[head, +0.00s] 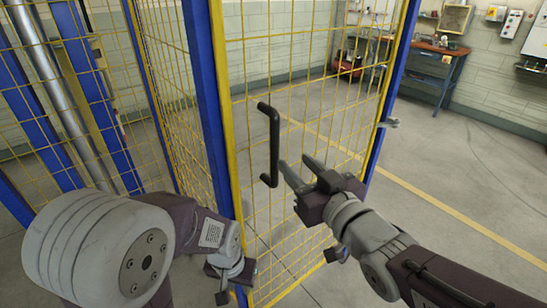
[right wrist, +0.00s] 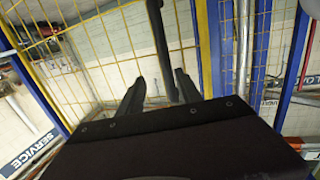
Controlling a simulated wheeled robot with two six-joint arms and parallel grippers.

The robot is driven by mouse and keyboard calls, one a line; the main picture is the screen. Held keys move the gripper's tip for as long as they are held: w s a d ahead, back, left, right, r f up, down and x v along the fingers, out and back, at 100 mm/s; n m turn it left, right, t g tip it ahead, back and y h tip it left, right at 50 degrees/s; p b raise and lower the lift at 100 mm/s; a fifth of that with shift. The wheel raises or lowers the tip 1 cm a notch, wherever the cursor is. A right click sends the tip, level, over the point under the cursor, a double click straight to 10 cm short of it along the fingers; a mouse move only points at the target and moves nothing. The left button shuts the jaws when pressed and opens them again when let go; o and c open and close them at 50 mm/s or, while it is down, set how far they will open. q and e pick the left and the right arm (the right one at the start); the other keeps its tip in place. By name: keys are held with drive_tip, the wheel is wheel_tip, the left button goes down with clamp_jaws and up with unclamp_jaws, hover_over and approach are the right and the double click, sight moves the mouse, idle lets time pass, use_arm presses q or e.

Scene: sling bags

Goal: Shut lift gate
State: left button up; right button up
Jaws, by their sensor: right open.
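The gate (head: 300,240) is a yellow wire-mesh panel with a yellow frame and blue posts beside it. A black upright bar handle (head: 273,150) is fixed near its left edge. My right gripper (head: 296,163) is open and empty, its fingertips just right of the handle's middle. In the right wrist view, the dark handle (right wrist: 158,35) runs down between the two open fingers (right wrist: 159,78); it does not look gripped. My left gripper (head: 232,282) is low at the gate's left post; its fingers are too unclear to read.
A blue post (head: 207,100) stands left of the handle, with more yellow mesh fencing (head: 170,90) beyond it. A small latch (head: 390,122) is on the right post. A workbench (head: 437,65) stands behind at right. The floor (head: 450,170) at right is clear.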

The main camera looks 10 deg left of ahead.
sight(277, 142)
drive_tip(key=shift+y, duration=0.5)
drive_tip(key=x, duration=0.3)
drive_tip(key=r+x, duration=0.1)
drive_tip(key=x, duration=0.2)
drive_tip(key=p+x, duration=0.1)
drive_tip(key=x, duration=0.2)
drive_tip(key=shift+s+a+r, duration=0.25)
drive_tip(key=shift+a+r, duration=0.1)
drive_tip(key=shift+c, duration=0.2)
clamp_jaws()
idle(0.3)
